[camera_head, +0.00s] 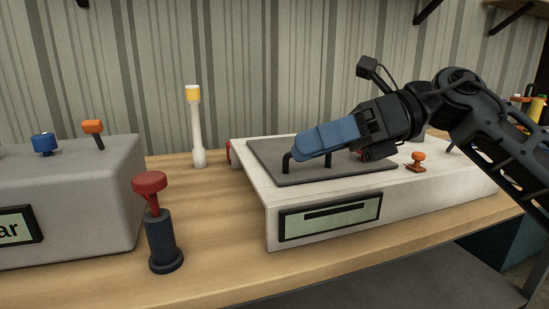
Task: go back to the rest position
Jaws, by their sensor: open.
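My gripper (325,139) reaches in from the right, with its blue fingers pointing left and slightly down. The fingers lie over a dark handle (287,163) on the grey plate (262,150) of the white box (258,197). Two black posts of the handle show below the fingers, and its top is hidden behind them. My gripper is open. I cannot tell whether the fingers touch the handle. My black arm stretches back to the right edge.
A red-topped dark post (161,240) stands at the table front. A grey box (80,190) with blue and orange knobs is at left. A white post with a yellow top (196,130) stands behind. An orange knob (417,158) sits on the white box, right of the plate.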

